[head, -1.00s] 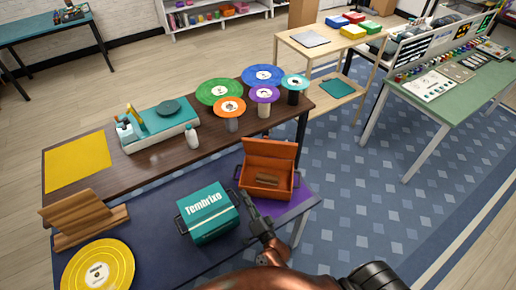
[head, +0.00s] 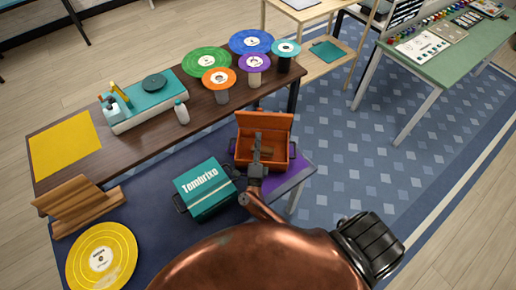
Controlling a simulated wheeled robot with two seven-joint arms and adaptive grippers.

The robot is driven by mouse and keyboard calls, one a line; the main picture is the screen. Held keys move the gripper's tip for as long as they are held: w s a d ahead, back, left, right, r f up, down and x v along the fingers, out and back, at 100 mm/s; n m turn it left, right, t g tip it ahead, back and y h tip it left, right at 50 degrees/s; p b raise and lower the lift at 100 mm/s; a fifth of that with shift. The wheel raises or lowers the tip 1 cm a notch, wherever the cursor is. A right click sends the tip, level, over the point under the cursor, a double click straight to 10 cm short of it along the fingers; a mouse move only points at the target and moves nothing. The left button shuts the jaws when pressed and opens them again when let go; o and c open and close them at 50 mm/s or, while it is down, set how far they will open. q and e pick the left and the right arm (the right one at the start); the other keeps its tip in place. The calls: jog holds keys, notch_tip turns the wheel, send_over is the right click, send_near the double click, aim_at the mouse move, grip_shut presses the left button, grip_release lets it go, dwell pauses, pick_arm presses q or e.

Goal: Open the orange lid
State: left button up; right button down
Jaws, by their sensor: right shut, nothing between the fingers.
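The orange box (head: 242,163) stands on the purple right end of the near table. Its orange lid (head: 281,123) is raised and stands upright at the back of the box. My right gripper (head: 258,140) reaches over the open box from the front, its fingers shut and empty, in front of the lid. I cannot tell whether it touches the lid. It hides part of the box's inside. My left gripper is out of view.
A teal box (head: 203,190) marked "Tembrixo" stands just left of the orange box. A wooden rack (head: 75,205) and a yellow record (head: 120,257) lie further left. Behind, a dark wooden table (head: 145,148) holds records, a record player and a white bottle (head: 182,113).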

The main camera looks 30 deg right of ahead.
aim_at(260, 111)
jog(key=x, duration=0.4)
jog(key=shift+w+d+r, duration=0.1)
jog(key=shift+w+d, duration=0.05)
jog(key=shift+w, duration=0.05)
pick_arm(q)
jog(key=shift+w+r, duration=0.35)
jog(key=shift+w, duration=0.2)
pick_arm(e)
jog(key=shift+w+d+r, duration=0.2)
jog(key=shift+w+d, duration=0.25)
jog(key=shift+w, duration=0.1)
pick_arm(q)
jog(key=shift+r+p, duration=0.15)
jog(key=shift+p, duration=0.25)
